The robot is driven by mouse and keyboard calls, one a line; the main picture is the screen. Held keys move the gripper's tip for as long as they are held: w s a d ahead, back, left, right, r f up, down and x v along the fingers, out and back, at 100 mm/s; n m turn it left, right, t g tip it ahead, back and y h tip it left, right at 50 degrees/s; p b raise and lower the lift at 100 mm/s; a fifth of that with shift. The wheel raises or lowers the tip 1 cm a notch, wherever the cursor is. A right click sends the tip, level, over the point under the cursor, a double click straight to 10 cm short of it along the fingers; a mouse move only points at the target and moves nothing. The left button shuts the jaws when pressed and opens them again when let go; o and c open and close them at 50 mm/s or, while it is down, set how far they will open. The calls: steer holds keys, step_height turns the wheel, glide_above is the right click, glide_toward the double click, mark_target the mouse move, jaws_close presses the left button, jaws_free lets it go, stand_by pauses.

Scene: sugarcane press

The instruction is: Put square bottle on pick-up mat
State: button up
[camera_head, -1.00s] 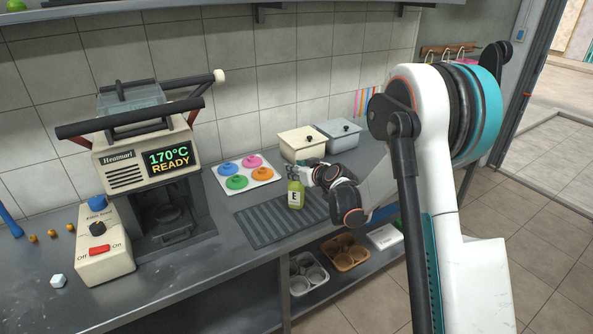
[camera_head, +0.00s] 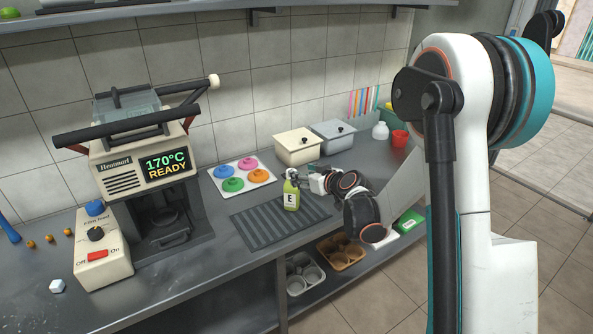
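The square bottle (camera_head: 291,197) is yellow-green with a pale label marked E. It is upright at the back right part of the dark ribbed mat (camera_head: 262,228); its base appears to be on the mat, but I cannot tell if it touches. My gripper (camera_head: 293,177) is at the bottle's top, reaching in from the right. The fingers are small and overlap the bottle's neck, so I cannot tell whether they are shut on it or open around it.
A press (camera_head: 150,165) with a "170°C READY" display stands left of the mat. A white board with several coloured lids (camera_head: 262,175) lies behind it. Two lidded containers (camera_head: 298,148) stand at the back. A red cup (camera_head: 399,138) is farther right. The counter's front strip is clear.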

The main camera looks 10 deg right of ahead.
steer(key=s+a+r+m+g+h, duration=0.1)
steer(key=s+a+r+g, duration=0.1)
steer(key=s+r, duration=0.55)
steer(key=s+a+r+g, duration=0.15)
steer(key=s+r, duration=0.25)
steer(key=s, duration=0.6)
steer(key=s+d+m+g+h, duration=0.1)
steer(key=s+m+g+h, duration=0.1)
steer(key=s, duration=2)
steer(key=shift+s+d+f+m+h, duration=0.15)
steer(key=shift+f+m+h, duration=0.15)
steer(key=shift+h, duration=0.3)
